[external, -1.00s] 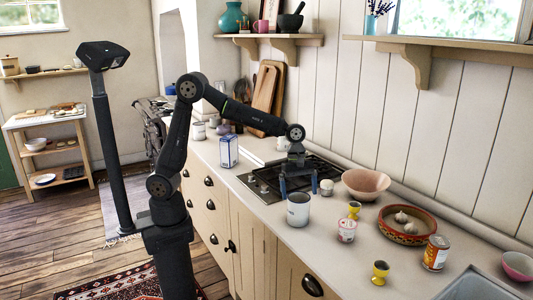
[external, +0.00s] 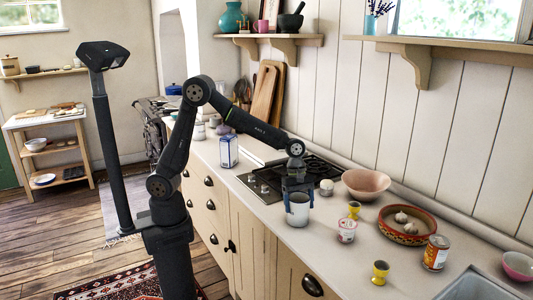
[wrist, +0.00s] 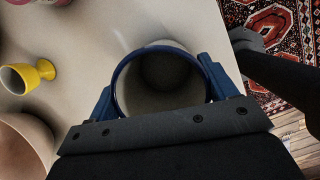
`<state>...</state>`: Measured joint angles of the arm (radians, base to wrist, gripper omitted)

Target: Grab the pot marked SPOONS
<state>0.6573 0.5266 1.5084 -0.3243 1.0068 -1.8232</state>
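A white pot with a dark blue rim (external: 298,212) stands upright on the counter in front of the hob. No SPOONS lettering on it is legible in these frames. My gripper (external: 298,199) points down over it, with one blue finger on each side of its upper part. In the wrist view, the pot's open, empty-looking mouth (wrist: 163,80) lies between the fingers of my gripper (wrist: 160,85). The fingers sit very close to the rim on both sides. I cannot tell whether they press on it.
A red-and-white tub (external: 346,231), yellow egg cups (external: 380,272) (wrist: 45,70), a pink bowl (external: 366,185), a dish with garlic (external: 407,240) and a tin (external: 436,253) stand to the right. A small white pot (external: 326,188) is behind. A blue-and-white carton (external: 228,152) stands left.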

